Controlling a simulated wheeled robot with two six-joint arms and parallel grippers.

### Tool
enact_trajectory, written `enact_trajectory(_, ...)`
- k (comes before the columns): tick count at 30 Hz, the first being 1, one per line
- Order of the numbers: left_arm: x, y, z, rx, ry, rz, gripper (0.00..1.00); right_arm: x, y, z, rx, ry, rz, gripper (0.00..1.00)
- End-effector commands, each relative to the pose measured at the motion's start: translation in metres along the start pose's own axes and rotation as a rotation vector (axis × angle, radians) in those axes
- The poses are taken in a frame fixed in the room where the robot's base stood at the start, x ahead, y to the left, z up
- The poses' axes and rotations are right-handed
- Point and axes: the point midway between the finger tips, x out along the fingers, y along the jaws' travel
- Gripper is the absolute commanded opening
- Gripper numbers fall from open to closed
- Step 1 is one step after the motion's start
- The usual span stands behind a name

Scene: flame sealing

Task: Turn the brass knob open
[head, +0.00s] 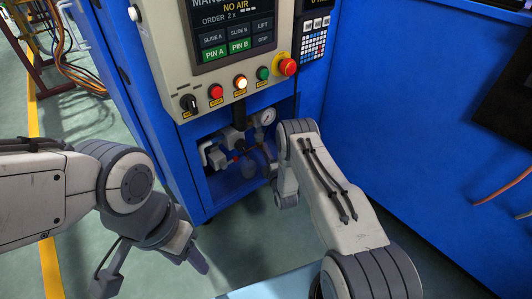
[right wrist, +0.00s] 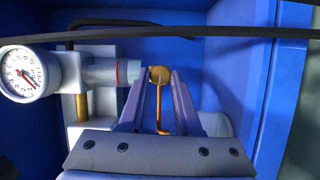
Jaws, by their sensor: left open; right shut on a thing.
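The brass knob (right wrist: 159,75) shows in the right wrist view, at the end of a pale fitting with a red ring. My right gripper (right wrist: 160,88) is shut on the knob, one finger on each side. A bent copper-coloured rod hangs below the knob between the fingers. In the head view my right arm reaches into the recess of the blue cabinet (head: 172,130), and its forearm and wrist hide the knob. My left gripper (head: 150,270) is open and empty at the lower left, above the floor, away from the cabinet.
A round pressure gauge (right wrist: 22,75) sits left of the knob; it also shows in the head view (head: 268,117). Above the recess is a panel (head: 160,65) with buttons and a screen (head: 240,30) reading "NO AIR". Recess walls enclose the right gripper closely.

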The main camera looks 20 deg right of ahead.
Motion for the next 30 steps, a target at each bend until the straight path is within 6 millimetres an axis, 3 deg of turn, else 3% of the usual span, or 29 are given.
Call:
enact_trajectory(15,0.0003,0.0,0.0,0.0,0.0,0.0,0.5,-0.0009,-0.0019,0.0,-0.019,0.0,0.004,0.0)
enact_trajectory(16,0.0003,0.0,0.0,0.0,0.0,0.0,0.5,-0.0009,-0.0019,0.0,-0.019,0.0,0.004,0.36)
enact_trajectory(18,0.0003,0.0,0.0,0.0,0.0,0.0,0.5,-0.0009,-0.0018,0.0,-0.018,0.0,0.004,0.62)
enact_trajectory(30,-0.0047,0.0003,-0.0002,0.0,0.0,0.0,0.5,-0.0058,0.0002,-0.0002,-0.018,0.0,0.004,0.62)
